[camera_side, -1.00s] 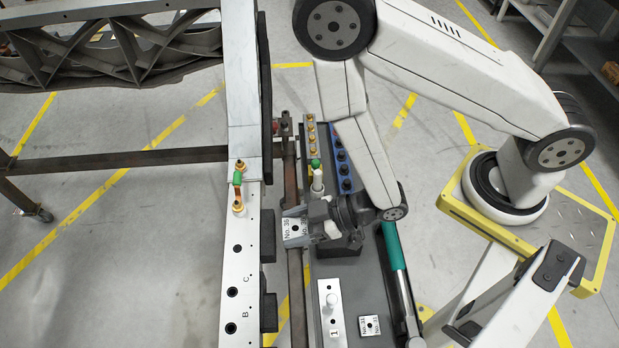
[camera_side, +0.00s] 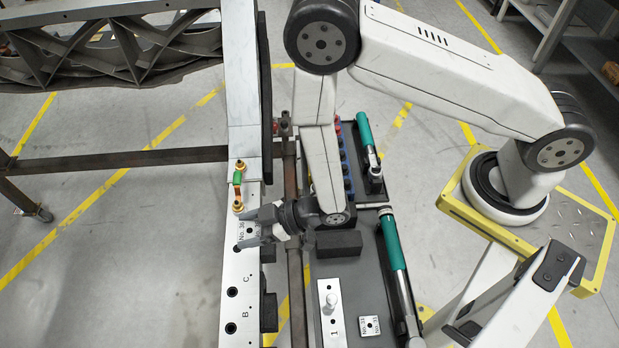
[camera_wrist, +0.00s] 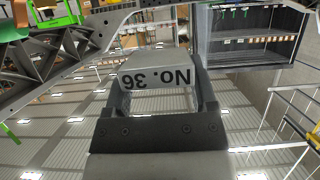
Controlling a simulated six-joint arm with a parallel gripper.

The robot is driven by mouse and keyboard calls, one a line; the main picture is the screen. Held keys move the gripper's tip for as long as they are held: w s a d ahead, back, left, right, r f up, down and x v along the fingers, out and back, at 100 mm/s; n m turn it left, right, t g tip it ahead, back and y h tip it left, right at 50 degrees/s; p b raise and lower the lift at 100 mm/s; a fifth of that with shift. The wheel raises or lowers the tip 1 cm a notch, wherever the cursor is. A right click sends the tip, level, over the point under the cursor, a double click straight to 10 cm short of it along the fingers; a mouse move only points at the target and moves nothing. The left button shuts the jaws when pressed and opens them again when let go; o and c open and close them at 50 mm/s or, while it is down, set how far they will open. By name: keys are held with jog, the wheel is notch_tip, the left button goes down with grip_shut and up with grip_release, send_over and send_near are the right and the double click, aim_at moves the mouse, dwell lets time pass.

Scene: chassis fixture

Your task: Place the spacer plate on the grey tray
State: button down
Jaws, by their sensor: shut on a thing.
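A small light plate marked "No. 36" (camera_side: 249,230), which I take as the spacer plate, is held in my gripper (camera_side: 258,226). In the wrist view the plate (camera_wrist: 155,78) sits between the two dark fingers, its label upside down. In the side view my gripper and the plate are over the white chassis beam (camera_side: 238,285), just below the green and orange fitting. I cannot tell whether the plate touches the beam. The grey tray (camera_side: 356,285) is to the right of my gripper.
The tray bears a black block (camera_side: 339,243), a plate with a knob marked "1" (camera_side: 332,318), a small "No. 31" plate (camera_side: 370,326) and a green-handled tool (camera_side: 391,243). Another green-handled tool (camera_side: 366,136) lies farther back. A brown rail runs between beam and tray.

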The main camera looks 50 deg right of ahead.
send_over(237, 249)
jog(key=shift+s+d+f, duration=0.1)
jog(key=shift+s+f, duration=0.05)
jog(key=shift+f, duration=0.6)
jog(key=shift+s+d+f, duration=0.1)
jog(key=shift+f, duration=0.65)
jog(key=shift+s+d+f, duration=0.1)
jog(key=shift+s+f, duration=0.05)
jog(key=shift+f, duration=0.6)
jog(key=shift+f, duration=0.1)
jog(key=shift+w+a+f, duration=0.2)
jog(key=shift+w+f, duration=0.1)
jog(key=shift+f, duration=0.1)
jog(key=shift+w+a+f, duration=0.1)
jog(key=shift+w+f, duration=0.05)
jog(key=shift+f, duration=1.3)
jog(key=shift+f, duration=0.2)
grip_release()
jog(key=shift+v, duration=3.9)
